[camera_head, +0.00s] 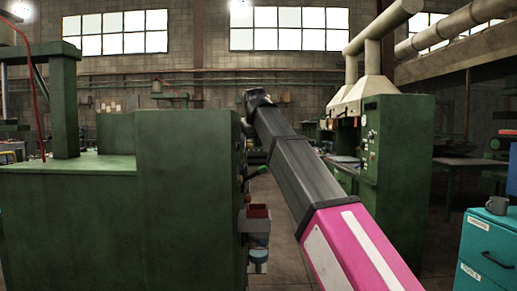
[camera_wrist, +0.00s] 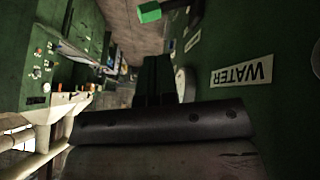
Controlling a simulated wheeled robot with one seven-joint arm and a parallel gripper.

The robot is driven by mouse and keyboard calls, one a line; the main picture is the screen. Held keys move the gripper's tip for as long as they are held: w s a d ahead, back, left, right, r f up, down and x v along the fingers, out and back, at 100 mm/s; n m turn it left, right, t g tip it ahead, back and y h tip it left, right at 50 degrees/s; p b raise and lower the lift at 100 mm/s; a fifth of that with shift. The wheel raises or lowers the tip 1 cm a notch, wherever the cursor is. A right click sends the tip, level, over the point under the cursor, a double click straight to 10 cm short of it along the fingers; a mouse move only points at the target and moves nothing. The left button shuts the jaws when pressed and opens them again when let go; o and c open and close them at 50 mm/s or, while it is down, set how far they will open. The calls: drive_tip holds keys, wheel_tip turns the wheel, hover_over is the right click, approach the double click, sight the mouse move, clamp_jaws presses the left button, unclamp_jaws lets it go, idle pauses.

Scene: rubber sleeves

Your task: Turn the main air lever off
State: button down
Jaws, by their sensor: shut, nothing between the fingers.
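A lever with a green handle (camera_head: 257,171) sticks out from the right side of the large green machine in the head view. A green handle on a dark stem (camera_wrist: 150,12) shows at the top of the wrist view, but no label by it can be read, so I cannot tell for sure that it is the main air lever. My gripper (camera_wrist: 158,62) shows dark fingers in the wrist view, shut and empty, apart from the green handle. In the head view my fingers cannot be made out beyond the arm's dark far end.
The green machine (camera_head: 190,200) fills the left. A "WATER" label (camera_wrist: 241,73) and a round gauge (camera_wrist: 181,84) are on its panel. A red bin (camera_head: 258,211) hangs low on its side. Another green machine (camera_head: 395,175) stands right, beyond an aisle. A teal cabinet (camera_head: 485,250) holds a mug (camera_head: 496,205).

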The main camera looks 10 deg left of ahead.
sight(262, 168)
drive_tip(key=x, duration=1.1)
drive_tip(key=shift+w+d+r, duration=0.25)
drive_tip(key=shift+w+d, duration=0.1)
drive_tip(key=shift+w, duration=0.05)
drive_tip(key=shift+w+d+f, duration=0.1)
drive_tip(key=shift+w+f, duration=0.3)
drive_tip(key=shift+w, duration=0.05)
